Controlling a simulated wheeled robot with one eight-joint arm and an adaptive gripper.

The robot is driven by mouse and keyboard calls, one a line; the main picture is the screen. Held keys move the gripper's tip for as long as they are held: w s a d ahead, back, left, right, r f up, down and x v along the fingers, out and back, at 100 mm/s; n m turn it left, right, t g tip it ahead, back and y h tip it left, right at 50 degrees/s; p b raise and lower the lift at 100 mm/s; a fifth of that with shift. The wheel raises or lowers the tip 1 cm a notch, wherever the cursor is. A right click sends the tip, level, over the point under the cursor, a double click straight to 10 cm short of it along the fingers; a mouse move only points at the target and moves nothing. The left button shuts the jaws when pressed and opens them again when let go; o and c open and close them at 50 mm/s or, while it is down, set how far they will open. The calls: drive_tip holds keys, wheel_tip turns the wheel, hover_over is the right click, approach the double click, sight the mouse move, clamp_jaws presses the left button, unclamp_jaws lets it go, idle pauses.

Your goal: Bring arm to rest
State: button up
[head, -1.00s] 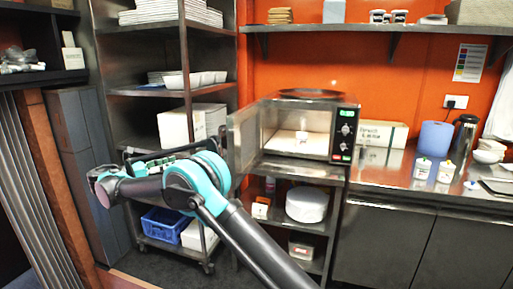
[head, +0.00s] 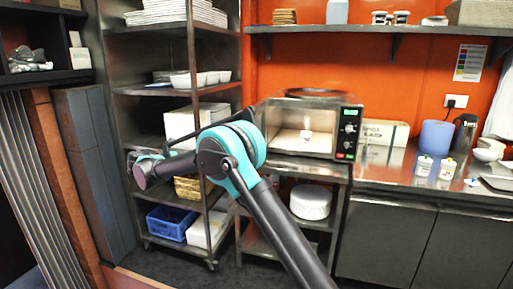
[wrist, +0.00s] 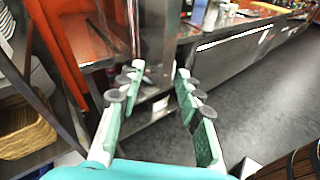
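My arm reaches up from the bottom of the head view, and its teal elbow is in front of the metal shelf rack and the left side of the microwave (head: 347,128). My gripper (wrist: 155,88) shows in the wrist view with its two green-padded fingers spread apart and nothing between them. In the head view the gripper cannot be made out clearly behind the arm. The microwave is open, and a small white cup (head: 305,134) stands inside it. The microwave's door is mostly hidden by my arm.
The steel counter (head: 400,183) at right carries a blue container (head: 435,137), a dark flask (head: 465,133) and small jars. The shelf rack (head: 150,92) at left holds bowls and a blue crate (head: 171,223). The wrist view shows a wicker basket (wrist: 25,128) at left and open floor (wrist: 245,105) at right.

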drive_tip(key=d+f+m+g+y, duration=0.2)
drive_tip(key=d+f+m+g, duration=0.15)
drive_tip(key=d, duration=1.45)
drive_tip(key=s+d+f+m+g+y, duration=0.1)
drive_tip(key=s+d+f+m+y, duration=0.2)
drive_tip(key=d, duration=0.4)
drive_tip(key=s+d+f+m+g, duration=0.1)
drive_tip(key=s+d+f+m, duration=0.15)
drive_tip(key=s+d, duration=0.4)
drive_tip(key=s+d+f+m+y, duration=0.2)
drive_tip(key=s+d+f+m, duration=0.1)
drive_tip(key=s, duration=0.5)
drive_tip(key=s+d+f+m+y, duration=0.3)
drive_tip(key=s+f+m, duration=0.2)
drive_tip(key=s, duration=0.3)
drive_tip(key=s+d+f+m+y, duration=0.2)
drive_tip(key=s+f+m, duration=0.3)
drive_tip(key=s, duration=0.4)
drive_tip(key=shift+d+m+y, duration=0.3)
drive_tip(key=shift+d+m, duration=0.2)
drive_tip(key=shift+m, duration=0.2)
